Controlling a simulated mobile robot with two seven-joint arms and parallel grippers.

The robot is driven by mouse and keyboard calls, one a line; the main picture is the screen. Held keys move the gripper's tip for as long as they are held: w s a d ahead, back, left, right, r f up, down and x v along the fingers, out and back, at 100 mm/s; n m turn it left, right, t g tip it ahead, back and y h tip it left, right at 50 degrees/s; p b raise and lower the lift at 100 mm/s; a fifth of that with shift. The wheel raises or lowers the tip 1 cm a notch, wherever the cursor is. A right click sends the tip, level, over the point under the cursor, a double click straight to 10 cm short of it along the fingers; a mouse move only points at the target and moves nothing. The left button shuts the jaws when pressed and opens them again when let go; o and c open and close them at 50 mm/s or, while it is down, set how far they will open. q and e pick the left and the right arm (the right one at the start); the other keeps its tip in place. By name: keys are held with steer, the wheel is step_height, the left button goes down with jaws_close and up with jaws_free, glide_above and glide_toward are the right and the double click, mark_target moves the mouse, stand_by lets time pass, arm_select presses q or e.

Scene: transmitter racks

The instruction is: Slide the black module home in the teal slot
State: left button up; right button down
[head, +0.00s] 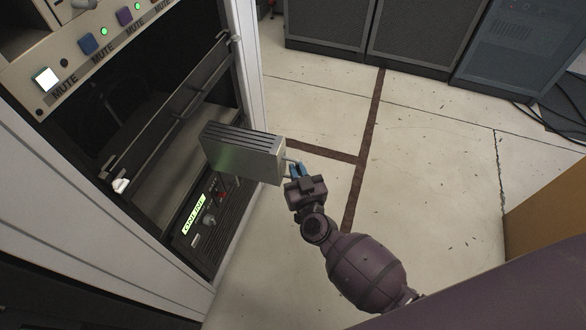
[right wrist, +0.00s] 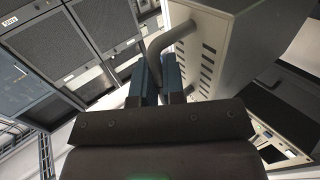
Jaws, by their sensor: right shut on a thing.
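The module (head: 243,153) is a box with a dark ribbed top and silver-grey sides. In the head view it is in front of the open rack bay, its far end toward the rack and tilted in the picture. My right gripper (head: 295,170) is shut on the bar handle at its near end. In the right wrist view the bluish fingers (right wrist: 160,78) close around the curved handle (right wrist: 172,38), and the module's slotted face (right wrist: 208,62) is beside them. I cannot make out a teal slot; the bay interior (head: 130,130) is dark. My left gripper is not in view.
The rack has a long rail (head: 185,105) across the bay and a lower unit with a lit green label (head: 195,214). A panel of MUTE buttons (head: 88,43) is above. Grey cabinets (head: 420,35) stand at the back. The floor (head: 430,150) between is open.

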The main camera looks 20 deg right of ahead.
steer(key=shift+s+d+r, duration=0.1)
steer(key=shift+s+d, duration=0.35)
steer(key=shift+d, duration=0.25)
steer(key=shift+s+d+r, duration=0.1)
steer(key=shift+s+d, duration=0.3)
steer(key=shift+d, duration=0.25)
